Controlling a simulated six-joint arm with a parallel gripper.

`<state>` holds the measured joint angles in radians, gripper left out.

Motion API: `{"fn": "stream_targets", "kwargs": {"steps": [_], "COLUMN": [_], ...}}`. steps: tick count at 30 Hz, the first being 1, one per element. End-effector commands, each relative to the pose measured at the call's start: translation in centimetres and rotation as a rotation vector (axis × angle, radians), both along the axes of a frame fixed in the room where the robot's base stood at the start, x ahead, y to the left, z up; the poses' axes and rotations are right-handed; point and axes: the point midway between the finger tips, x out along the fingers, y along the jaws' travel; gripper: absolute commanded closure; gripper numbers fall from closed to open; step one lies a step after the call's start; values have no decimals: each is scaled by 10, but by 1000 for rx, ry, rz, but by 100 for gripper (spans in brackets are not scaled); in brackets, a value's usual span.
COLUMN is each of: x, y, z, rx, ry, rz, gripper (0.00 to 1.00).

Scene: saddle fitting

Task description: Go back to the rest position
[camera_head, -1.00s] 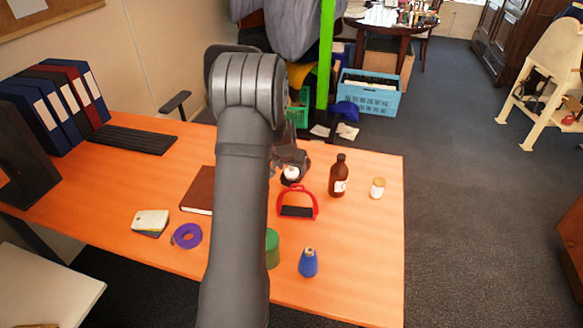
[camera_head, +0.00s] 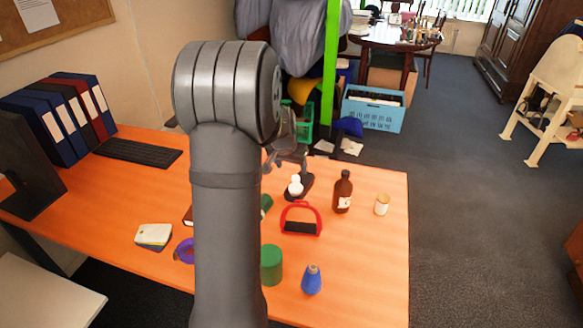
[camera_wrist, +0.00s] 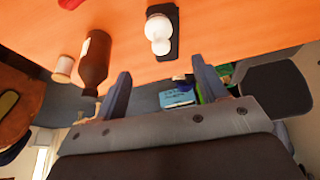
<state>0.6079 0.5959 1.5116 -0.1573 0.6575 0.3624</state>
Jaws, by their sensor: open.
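My gripper (camera_head: 283,152) is partly hidden behind my arm in the head view, raised beyond the far part of the orange table. In the wrist view, its two fingers (camera_wrist: 160,85) stand wide apart with nothing between them. A white rounded piece (camera_head: 296,186) stands on a dark base (camera_head: 307,188) on the table. In the wrist view, the white piece (camera_wrist: 158,30) and dark base (camera_wrist: 172,48) are apart from the fingers. A red stirrup with a black tread (camera_head: 300,227) stands in front of them.
The orange table (camera_head: 365,260) also bears a brown bottle (camera_head: 343,193), a small jar (camera_head: 382,205), a green cylinder (camera_head: 271,266), a blue cone (camera_head: 311,280), purple tape (camera_head: 184,251) and cards (camera_head: 153,236). My arm partly hides a brown book. Binders (camera_head: 60,115) stand at left.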

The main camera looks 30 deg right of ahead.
Motion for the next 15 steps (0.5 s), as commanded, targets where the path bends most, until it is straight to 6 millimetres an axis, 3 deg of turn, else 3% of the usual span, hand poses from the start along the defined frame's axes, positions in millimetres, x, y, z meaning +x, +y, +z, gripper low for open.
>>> {"fn": "stream_targets", "kwargs": {"steps": [8, 15], "x": [0, 7], "y": [0, -8], "z": [-2, -27], "rx": [1, 2], "ry": [1, 3], "rz": [0, 0], "gripper": [34, 34]}}
